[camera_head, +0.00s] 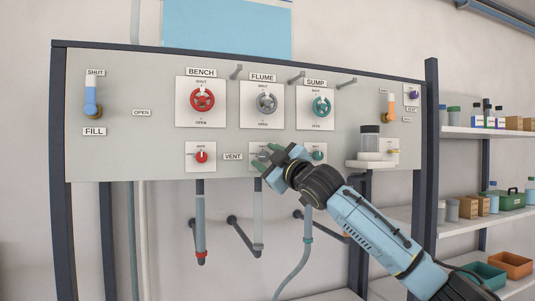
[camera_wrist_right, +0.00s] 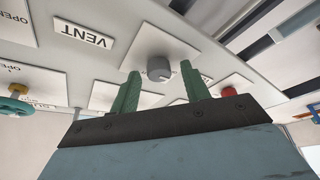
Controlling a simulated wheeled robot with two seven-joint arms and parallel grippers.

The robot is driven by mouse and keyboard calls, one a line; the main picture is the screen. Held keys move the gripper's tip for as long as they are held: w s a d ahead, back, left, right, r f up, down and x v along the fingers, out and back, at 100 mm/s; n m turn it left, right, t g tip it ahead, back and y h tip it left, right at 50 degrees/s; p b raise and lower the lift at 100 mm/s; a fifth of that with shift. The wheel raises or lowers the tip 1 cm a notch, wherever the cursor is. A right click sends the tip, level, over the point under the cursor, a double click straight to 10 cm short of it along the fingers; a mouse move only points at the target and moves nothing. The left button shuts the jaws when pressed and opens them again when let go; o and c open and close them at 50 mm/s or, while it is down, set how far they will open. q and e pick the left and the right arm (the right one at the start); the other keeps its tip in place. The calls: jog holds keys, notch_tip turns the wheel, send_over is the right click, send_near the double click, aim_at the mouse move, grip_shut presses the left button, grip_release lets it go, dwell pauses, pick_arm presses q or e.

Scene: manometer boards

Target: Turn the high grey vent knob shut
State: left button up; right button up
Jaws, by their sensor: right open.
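The grey vent knob (camera_head: 263,154) is on a small white plate below the FLUME wheel on the board, partly hidden by my gripper in the head view. In the right wrist view the round grey knob (camera_wrist_right: 158,68) shows between and just beyond my two green fingertips. My right gripper (camera_head: 267,161) is open and empty in front of it; in the wrist view its fingers (camera_wrist_right: 160,84) stand apart on either side of the knob. I cannot tell whether they touch it. My left gripper is not in view.
A red vent knob (camera_head: 201,156) and a teal vent knob (camera_head: 318,155) flank it. Above are the red BENCH wheel (camera_head: 202,99), grey FLUME wheel (camera_head: 266,103) and teal SUMP wheel (camera_head: 321,106). Pipes hang below. A jar (camera_head: 370,139) stands on a small ledge at right.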

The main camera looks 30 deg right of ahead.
jog(key=c, duration=1)
